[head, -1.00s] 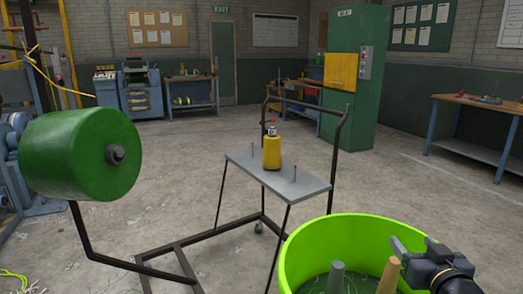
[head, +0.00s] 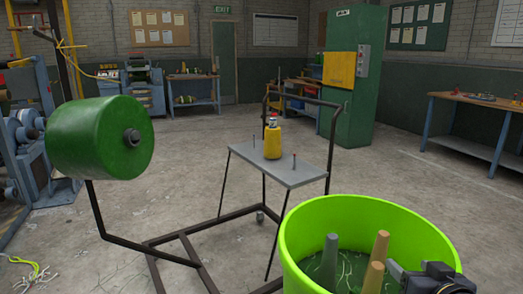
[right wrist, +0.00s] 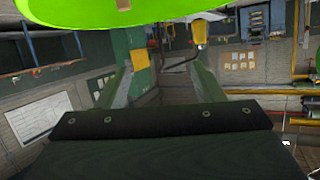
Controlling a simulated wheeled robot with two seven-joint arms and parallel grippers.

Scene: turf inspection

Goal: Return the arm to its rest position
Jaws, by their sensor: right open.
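My right gripper (head: 400,275) shows at the lower right in the head view, at the near right rim of a lime green tub (head: 440,232). In the right wrist view its two fingers stand wide apart with nothing between them (right wrist: 162,85). The tub's rim also crosses the top of that view (right wrist: 75,14). My left gripper is not in view.
A cart with a grey shelf (head: 305,175) carries a yellow bobbin (head: 272,143). A large green roll (head: 95,140) hangs at the left. Concrete floor is clear beyond the cart.

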